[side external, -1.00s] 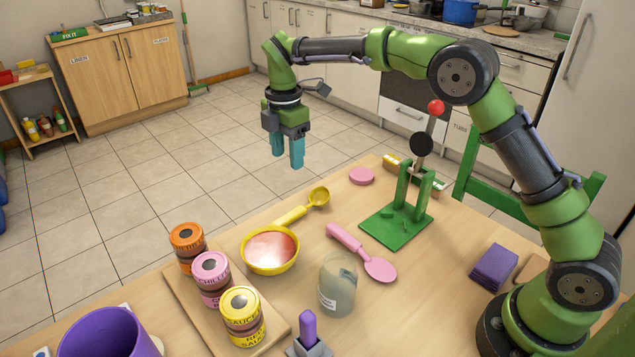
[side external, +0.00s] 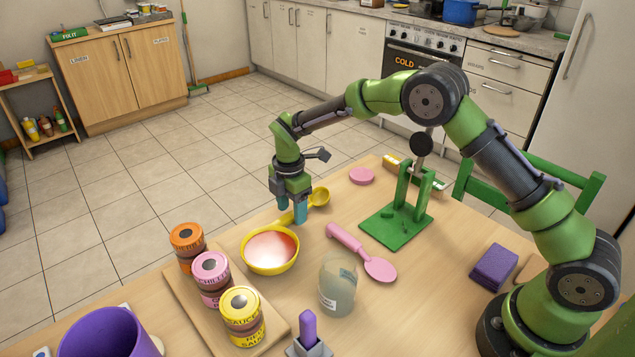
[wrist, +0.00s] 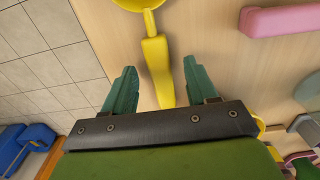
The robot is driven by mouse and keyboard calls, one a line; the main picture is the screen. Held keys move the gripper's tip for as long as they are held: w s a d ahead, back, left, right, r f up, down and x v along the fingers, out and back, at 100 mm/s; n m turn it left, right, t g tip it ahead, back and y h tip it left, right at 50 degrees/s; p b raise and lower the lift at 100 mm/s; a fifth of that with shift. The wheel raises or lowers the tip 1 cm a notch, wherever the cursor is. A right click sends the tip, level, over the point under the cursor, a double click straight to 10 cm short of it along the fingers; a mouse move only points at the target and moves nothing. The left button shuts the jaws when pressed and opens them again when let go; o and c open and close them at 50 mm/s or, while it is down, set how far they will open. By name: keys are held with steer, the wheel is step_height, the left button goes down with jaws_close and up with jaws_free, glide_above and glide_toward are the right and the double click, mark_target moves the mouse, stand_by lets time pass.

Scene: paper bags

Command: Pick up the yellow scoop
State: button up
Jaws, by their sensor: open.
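In the wrist view the scoop's handle (wrist: 157,70) runs between the two open fingers (wrist: 160,85), with a gap on each side. Nothing is held. I cannot tell how far the fingertips are above the table.
A pink spoon (side external: 345,238) and a glass jar (side external: 337,290) are to the right. A green lever stand (side external: 397,228) is farther right. Stacked cans (side external: 211,270) stand at left. The table's far edge is close.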

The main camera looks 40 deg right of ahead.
mark_target(290, 216)
steer(key=shift+f, duration=0.4)
steer(key=shift+c, duration=0.3)
jaws_close()
steer(key=shift+r, duration=0.15)
step_height(290, 216, up, 9)
steer(key=s+a+r+n+g+y, duration=0.1)
steer(key=s+a+n+y, duration=0.1)
steer(key=s+a, duration=0.3)
steer(key=s+a+r+n+g+y, duration=0.1)
steer(key=s+a, duration=0.5)
steer(key=a, duration=0.7)
steer(key=r+n+y, duration=0.1)
steer(key=n, duration=0.1)
steer(key=shift+r+n+g+y, duration=0.3)
steer(key=shift+n, duration=0.1)
